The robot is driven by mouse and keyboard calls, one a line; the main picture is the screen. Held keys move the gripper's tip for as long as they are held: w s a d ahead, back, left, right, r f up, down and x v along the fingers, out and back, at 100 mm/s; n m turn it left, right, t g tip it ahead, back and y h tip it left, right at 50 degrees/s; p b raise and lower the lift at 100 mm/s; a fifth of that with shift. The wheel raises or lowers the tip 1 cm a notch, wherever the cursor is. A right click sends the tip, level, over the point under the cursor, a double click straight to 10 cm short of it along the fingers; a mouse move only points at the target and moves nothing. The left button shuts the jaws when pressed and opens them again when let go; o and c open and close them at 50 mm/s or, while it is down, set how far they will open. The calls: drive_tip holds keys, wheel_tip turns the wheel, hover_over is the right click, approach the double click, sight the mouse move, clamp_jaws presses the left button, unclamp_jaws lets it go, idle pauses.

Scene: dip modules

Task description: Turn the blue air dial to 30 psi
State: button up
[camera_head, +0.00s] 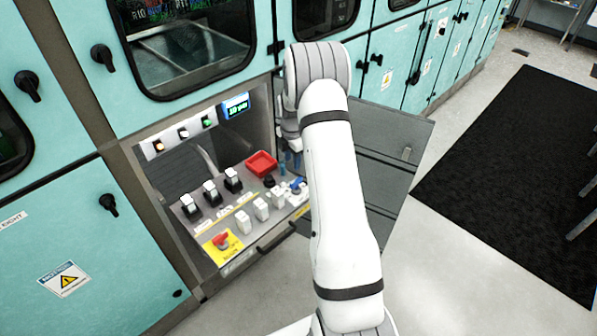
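A small blue dial (297,186) shows at the right end of the control panel, close to the left edge of my white arm and partly hidden by it. A small blue display (236,106) on the upper strip has green text that seems to read 10 psi, though it is too small to be sure. My gripper (291,158) is mostly hidden behind my forearm, above the panel's right end. Its fingers cannot be made out clearly, and I cannot tell whether it touches anything.
A grey open door (385,150) stands right of my arm.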

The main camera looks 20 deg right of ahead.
sight(296, 179)
drive_tip(key=f, duration=0.1)
drive_tip(key=d+f+n, duration=0.1)
drive_tip(key=f, duration=0.1)
drive_tip(key=shift+w+d+f+n+p, duration=0.25)
drive_tip(key=shift+w+d+n+p, duration=0.05)
drive_tip(key=shift+w, duration=0.1)
drive_tip(key=shift+f+p, duration=0.85)
drive_tip(key=shift+f, duration=2.9)
drive_tip(key=shift+c, duration=0.2)
